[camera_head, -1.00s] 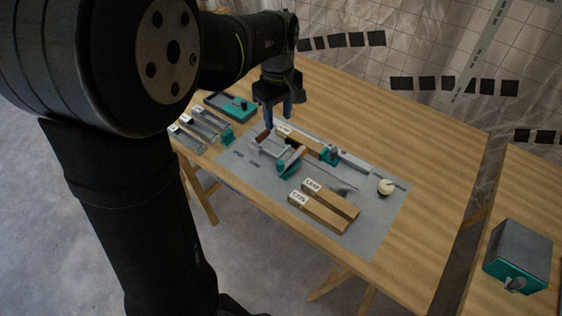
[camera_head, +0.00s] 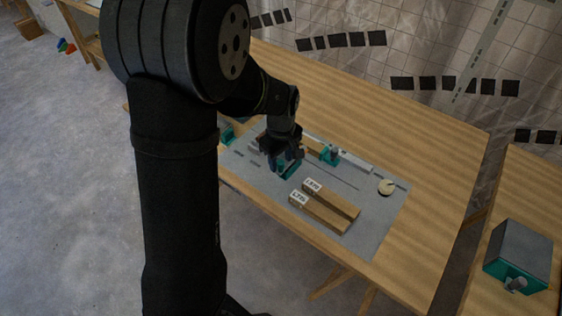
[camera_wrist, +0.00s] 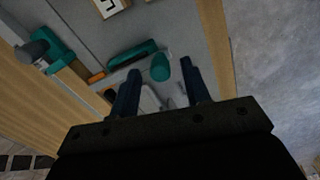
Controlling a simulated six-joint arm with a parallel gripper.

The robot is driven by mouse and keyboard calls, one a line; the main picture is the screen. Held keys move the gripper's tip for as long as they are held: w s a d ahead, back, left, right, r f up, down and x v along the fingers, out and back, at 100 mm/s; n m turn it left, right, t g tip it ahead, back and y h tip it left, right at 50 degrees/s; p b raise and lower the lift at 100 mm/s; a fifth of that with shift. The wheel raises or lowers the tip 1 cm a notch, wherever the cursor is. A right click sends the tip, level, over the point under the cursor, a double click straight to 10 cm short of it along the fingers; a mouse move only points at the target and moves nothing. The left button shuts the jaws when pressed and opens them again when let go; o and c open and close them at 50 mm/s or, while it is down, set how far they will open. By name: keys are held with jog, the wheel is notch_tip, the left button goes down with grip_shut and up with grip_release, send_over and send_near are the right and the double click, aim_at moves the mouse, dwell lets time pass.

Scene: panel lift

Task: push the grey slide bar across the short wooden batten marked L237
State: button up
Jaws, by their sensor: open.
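The short wooden batten (camera_head: 313,146) lies on the grey mat, partly hidden behind my gripper, with a teal clamp (camera_head: 330,155) at its right end. Its label is hidden now. My gripper (camera_head: 287,160) is low over the fixture at the batten's left. In the wrist view my gripper (camera_wrist: 161,84) has its two dark fingers apart, with a rounded teal piece (camera_wrist: 160,68) showing between their tips. A longer teal block (camera_wrist: 132,55) lies just beyond. The grey slide bar is mostly hidden by my gripper, and I cannot tell whether a finger touches it.
Two longer labelled battens (camera_head: 325,207) lie on the mat (camera_head: 375,225) in front. A round cream disc (camera_head: 386,187) sits at the mat's right. A grey and teal box (camera_head: 518,252) stands on another table. The table's right side is clear.

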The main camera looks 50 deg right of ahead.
jog(key=shift+f, duration=0.85)
grip_shut()
jog(key=shift+d+r, duration=0.15)
jog(key=shift+d, duration=3.85)
jog(key=shift+c, duration=0.2)
grip_release()
jog(key=shift+d, duration=0.15)
jog(key=shift+o, duration=0.2)
